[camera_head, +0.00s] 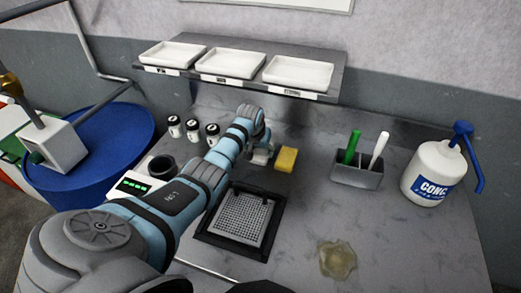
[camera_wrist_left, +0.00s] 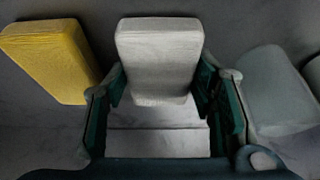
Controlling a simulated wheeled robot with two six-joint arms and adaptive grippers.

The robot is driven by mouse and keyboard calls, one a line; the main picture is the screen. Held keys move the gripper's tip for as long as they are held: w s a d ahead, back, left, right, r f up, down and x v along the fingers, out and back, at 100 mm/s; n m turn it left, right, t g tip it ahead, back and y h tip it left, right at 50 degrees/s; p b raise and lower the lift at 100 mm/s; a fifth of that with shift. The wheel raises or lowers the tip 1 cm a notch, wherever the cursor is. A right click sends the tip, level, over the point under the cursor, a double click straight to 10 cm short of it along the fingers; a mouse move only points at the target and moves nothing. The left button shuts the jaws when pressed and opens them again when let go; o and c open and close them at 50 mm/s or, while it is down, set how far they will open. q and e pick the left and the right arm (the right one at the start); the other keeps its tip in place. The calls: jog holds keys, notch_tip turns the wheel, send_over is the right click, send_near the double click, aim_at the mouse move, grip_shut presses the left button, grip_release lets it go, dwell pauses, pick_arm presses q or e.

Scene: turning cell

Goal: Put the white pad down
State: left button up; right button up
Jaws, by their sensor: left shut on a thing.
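The white pad (camera_wrist_left: 160,55) is between the two fingers of my left gripper (camera_wrist_left: 160,100) in the left wrist view. The gripper is shut on it. In the head view my left gripper (camera_head: 260,155) is low over the back of the counter, just left of the yellow pad (camera_head: 287,158). The arm hides most of the white pad there. I cannot tell whether the pad touches the counter. The yellow pad also shows in the left wrist view (camera_wrist_left: 48,60), left of the white pad and apart from it. My right gripper is not in view.
A grey holder (camera_head: 357,175) with green and white handles and a white pump bottle (camera_head: 432,172) stand right. A square drain grate (camera_head: 241,219) lies in front, a yellowish stain (camera_head: 337,260) to its right. Small jars (camera_head: 192,129) stand left. A shelf (camera_head: 335,80) with white trays hangs behind.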

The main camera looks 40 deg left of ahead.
pick_arm(q)
jog(key=o, duration=0.9)
jog(key=shift+d+f, duration=0.1)
jog(key=o, duration=0.3)
jog(key=shift+f, duration=0.1)
jog(key=shift+r, duration=0.3)
jog(key=v, duration=0.4)
jog(key=p+v, duration=0.1)
jog(key=v, duration=0.3)
jog(key=a+p+v, duration=0.1)
jog(key=v, duration=0.3)
jog(key=shift+d+r, duration=0.1)
jog(key=shift+r, duration=0.15)
